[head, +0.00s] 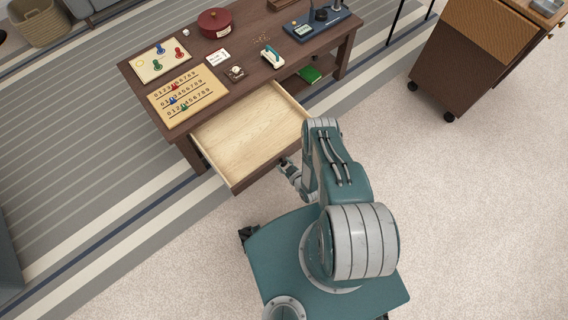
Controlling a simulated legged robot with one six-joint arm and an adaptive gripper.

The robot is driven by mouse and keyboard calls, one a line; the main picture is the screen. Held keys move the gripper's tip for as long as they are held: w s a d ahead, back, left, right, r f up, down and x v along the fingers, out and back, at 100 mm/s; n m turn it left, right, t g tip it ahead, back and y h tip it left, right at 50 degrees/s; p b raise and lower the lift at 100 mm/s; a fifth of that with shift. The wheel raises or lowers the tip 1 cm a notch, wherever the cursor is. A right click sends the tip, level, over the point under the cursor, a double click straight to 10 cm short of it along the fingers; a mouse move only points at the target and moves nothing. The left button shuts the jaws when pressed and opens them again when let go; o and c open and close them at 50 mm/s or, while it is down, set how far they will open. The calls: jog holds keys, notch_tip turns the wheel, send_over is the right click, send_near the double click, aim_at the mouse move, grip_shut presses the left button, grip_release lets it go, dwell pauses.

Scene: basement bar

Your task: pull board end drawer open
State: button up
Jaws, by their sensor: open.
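The drawer (246,136) of the dark wood table (243,73) is pulled out toward me. Its pale wooden inside looks empty. The drawer's dark front (262,170) faces my base. My gripper (285,163) is at the drawer's front, near its right part, and is open. My arm partly covers the drawer's right front corner. The drawer handle is hidden, and I cannot tell whether the fingers touch it.
On the table are a counting board (188,96), a board with colored pieces (161,60), a red round pot (214,22) and a blue tray (316,26). A green item (310,74) lies on the lower shelf. A wheeled cabinet (468,52) stands right. Carpet (470,220) is clear.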

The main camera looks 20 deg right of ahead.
jog(key=shift+r, duration=0.1)
dwell(0.3)
jog(key=shift+w+r, duration=0.1)
jog(key=shift+r, duration=0.1)
notch_tip(320, 180, up, 9)
jog(key=shift+r, duration=0.2)
dwell(0.5)
